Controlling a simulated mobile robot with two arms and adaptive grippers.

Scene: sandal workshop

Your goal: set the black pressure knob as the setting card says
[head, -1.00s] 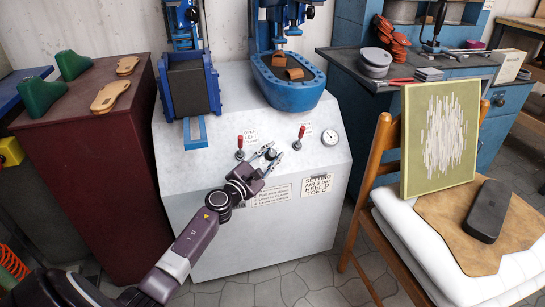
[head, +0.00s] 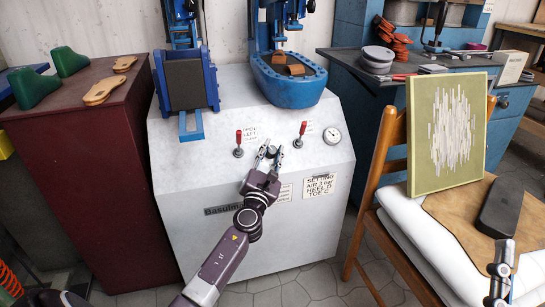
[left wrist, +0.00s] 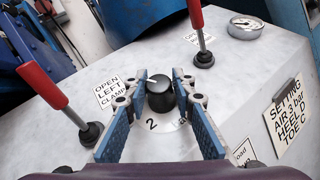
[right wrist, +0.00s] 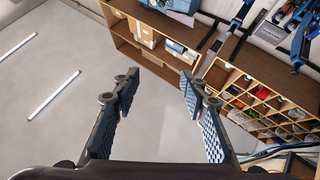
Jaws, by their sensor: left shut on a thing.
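The black pressure knob (left wrist: 160,97) stands on the sloped top of the white press cabinet, with its white pointer mark toward the upper left. A numeral 2 is printed on the dial plate in front of it. My left gripper (left wrist: 160,90) is shut on the knob, one finger on each side; in the head view the left gripper (head: 270,153) hides most of it. The setting card (head: 320,185) is on the cabinet front, also in the left wrist view (left wrist: 290,112); its air digit is hard to read. My right gripper (right wrist: 158,85) is open and empty, away from the cabinet.
Two red levers, left (head: 238,143) and right (head: 301,133), stand either side behind the knob. A pressure gauge (head: 332,135) sits to the right. A wooden chair (head: 367,200) holding a green panel (head: 443,135) stands right of the cabinet.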

